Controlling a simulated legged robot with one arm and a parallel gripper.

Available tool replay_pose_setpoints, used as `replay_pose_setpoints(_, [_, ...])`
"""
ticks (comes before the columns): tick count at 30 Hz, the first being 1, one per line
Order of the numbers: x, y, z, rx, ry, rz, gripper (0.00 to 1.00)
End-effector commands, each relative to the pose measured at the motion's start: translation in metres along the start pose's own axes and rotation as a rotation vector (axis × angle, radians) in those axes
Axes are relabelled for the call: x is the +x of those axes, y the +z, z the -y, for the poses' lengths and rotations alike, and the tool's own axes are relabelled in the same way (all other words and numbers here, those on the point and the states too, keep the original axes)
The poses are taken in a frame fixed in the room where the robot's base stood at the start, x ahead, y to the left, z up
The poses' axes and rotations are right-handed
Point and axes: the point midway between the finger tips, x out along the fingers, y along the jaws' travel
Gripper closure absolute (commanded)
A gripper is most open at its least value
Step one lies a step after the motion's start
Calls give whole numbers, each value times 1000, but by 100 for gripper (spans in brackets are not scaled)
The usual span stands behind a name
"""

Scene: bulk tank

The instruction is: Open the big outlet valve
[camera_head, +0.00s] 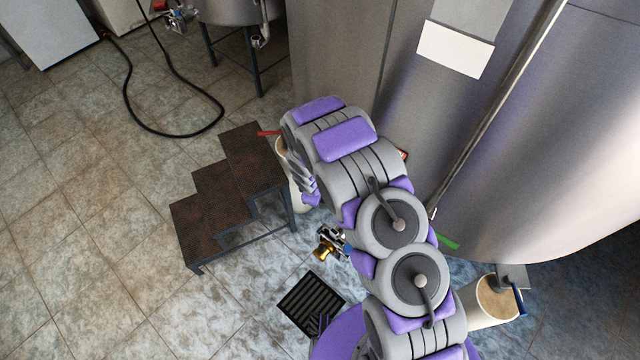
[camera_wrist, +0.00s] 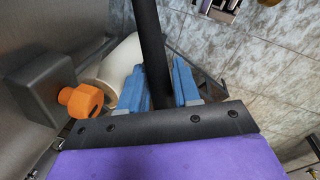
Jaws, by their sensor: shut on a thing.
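In the wrist view, the blue fingers of my gripper (camera_wrist: 158,72) are closed on a long dark bar (camera_wrist: 150,35) that runs up out of the picture between them. Left of the fingers, an orange knob (camera_wrist: 82,101) sits on a grey block. I cannot tell whether the dark bar is the handle of the big outlet valve. In the head view, my arm hides the gripper and the bar. The large steel tank (camera_head: 480,130) fills the right side. A red lever end (camera_head: 268,132) shows left of my arm, beside the steps.
Dark steps (camera_head: 215,200) stand left of my arm. A small fitting with a brass part (camera_head: 323,252) and a floor grate (camera_head: 308,300) lie near it. The tiled floor at left is clear, apart from a black hose (camera_head: 165,135).

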Motion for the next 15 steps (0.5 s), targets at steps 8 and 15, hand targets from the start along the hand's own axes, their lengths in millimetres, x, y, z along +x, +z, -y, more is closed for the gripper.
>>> replay_pose_setpoints(8, [-10,8,31,-257,-3,-46,100])
replay_pose_setpoints(15, [-12,17,52,-452,0,-85,100])
